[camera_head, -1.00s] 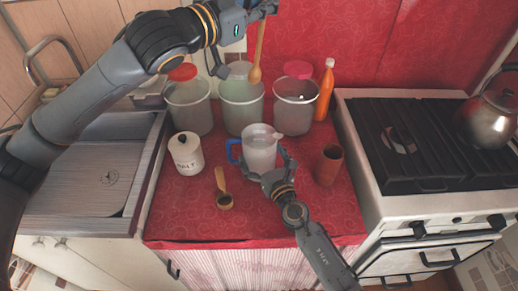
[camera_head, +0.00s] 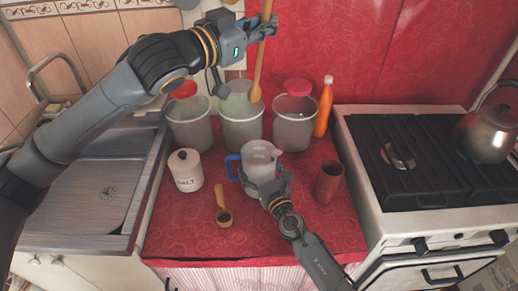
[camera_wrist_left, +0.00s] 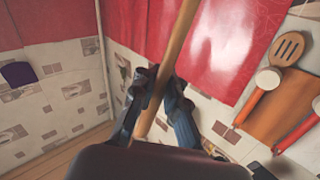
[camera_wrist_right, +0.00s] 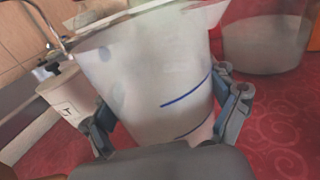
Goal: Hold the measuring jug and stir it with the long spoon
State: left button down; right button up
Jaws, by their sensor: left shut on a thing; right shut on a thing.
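The measuring jug (camera_head: 258,158) is translucent white with a blue handle and stands on the red counter. My right gripper (camera_head: 268,186) is shut on its lower body from the front; in the right wrist view the fingers clasp both sides of the jug (camera_wrist_right: 150,80), which has blue lines. The long wooden spoon (camera_head: 262,58) hangs bowl-down, nearly upright. My left gripper (camera_head: 262,28) is shut on its upper handle; the left wrist view shows the handle (camera_wrist_left: 170,65) between the fingers. The spoon's bowl is above and behind the jug, apart from it, in front of the middle canister.
Three big canisters (camera_head: 190,128) and an orange bottle (camera_head: 324,110) line the back. The stove (camera_head: 410,195) is at right, the sink (camera_head: 95,190) at left.

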aim_at(258, 74)
pick_arm(q)
jog(key=f, duration=0.3)
jog(key=w+f+n, duration=0.1)
jog(key=f, duration=0.3)
jog(key=a+f+n, duration=0.1)
jog(key=f, duration=0.2)
jog(key=shift+w+f, duration=0.15)
jog(key=shift+f, duration=0.1)
notch_tip(258, 74, down, 18)
jog(key=shift+f, duration=0.25)
dwell(0.6)
jog(key=shift+d, duration=0.15)
